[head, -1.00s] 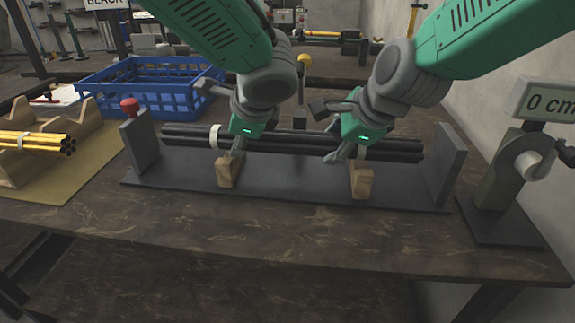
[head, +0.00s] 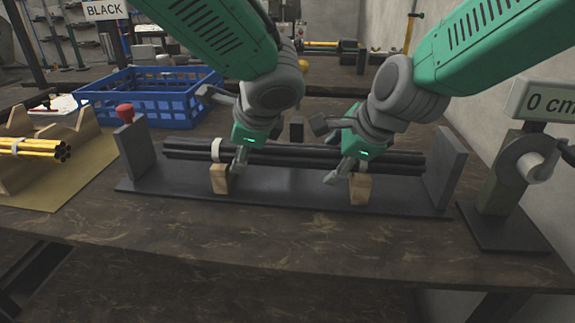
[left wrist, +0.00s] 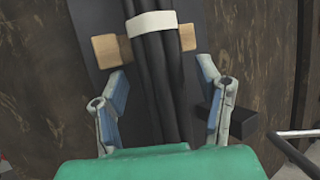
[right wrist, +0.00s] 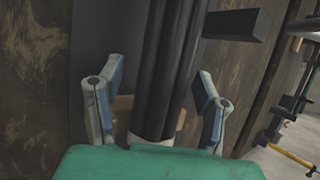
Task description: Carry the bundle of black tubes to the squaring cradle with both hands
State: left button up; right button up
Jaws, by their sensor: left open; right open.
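The bundle of black tubes (head: 290,156) lies level along the squaring cradle (head: 290,193), resting on two wooden blocks (head: 219,180) between its grey end plates. White bands wrap the bundle; one shows in the left wrist view (left wrist: 153,22). My left gripper (head: 241,158) is open over the bundle, just right of the left band. In the left wrist view its fingers stand apart on both sides of the tubes. My right gripper (head: 335,172) is open over the bundle near the right block. In the right wrist view its fingers (right wrist: 160,105) straddle the tubes without gripping.
A blue crate (head: 160,117) stands behind the cradle at left. Yellow tubes (head: 35,147) rest on a wooden rack at far left. A "0 cm" gauge (head: 545,98) stands at right. The table front (head: 270,240) is clear.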

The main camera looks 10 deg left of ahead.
jog(key=shift+a, duration=0.1)
jog(key=shift+s+r, duration=0.1)
jog(key=shift+r, duration=0.1)
pick_arm(q)
jog(key=v, duration=0.6)
jog(key=shift+d+f, duration=0.15)
jog(key=shift+d, duration=0.05)
pick_arm(e)
jog(key=v, duration=1.1)
jog(key=shift+d+r, duration=0.2)
jog(key=shift+s, duration=0.15)
